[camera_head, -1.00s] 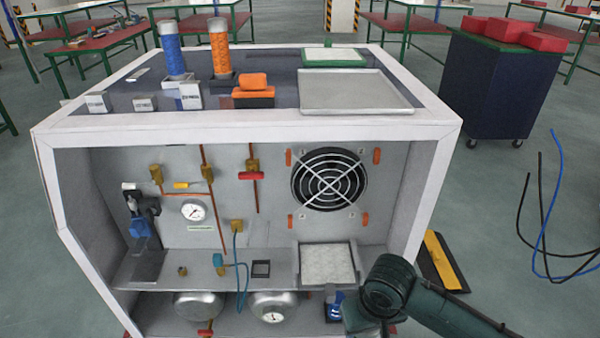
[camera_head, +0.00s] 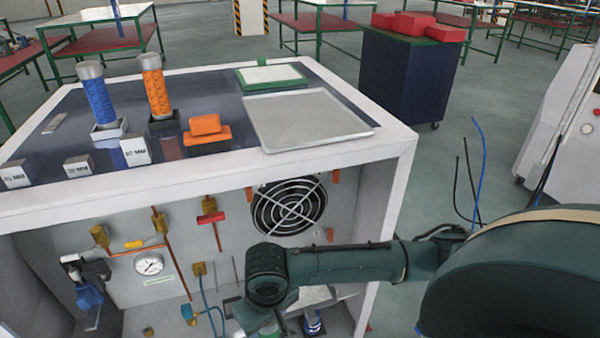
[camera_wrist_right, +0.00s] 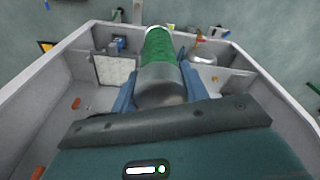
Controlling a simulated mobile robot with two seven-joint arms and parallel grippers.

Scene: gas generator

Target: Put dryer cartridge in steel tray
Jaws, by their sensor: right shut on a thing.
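A green cylindrical cartridge with a grey end (camera_wrist_right: 160,50) is between the blue fingers of my right gripper (camera_wrist_right: 160,82), which is shut on it. In the head view the right gripper (camera_head: 272,318) is at the bottom, in front of the open cabinet below the fan, and a bit of green (camera_head: 268,329) shows under it. The steel tray (camera_head: 305,118) lies flat and empty on the cabinet top, above and behind the gripper. A blue cartridge (camera_head: 100,100) and an orange cartridge (camera_head: 155,88) stand upright in holders on the top. My left gripper is out of view.
The white cabinet rim (camera_head: 300,153) runs between the gripper and the tray. An orange block (camera_head: 205,125) sits left of the tray, and a green-framed pad (camera_head: 270,75) lies behind it. The fan (camera_head: 288,205) and gauge (camera_head: 149,264) are on the inner panel.

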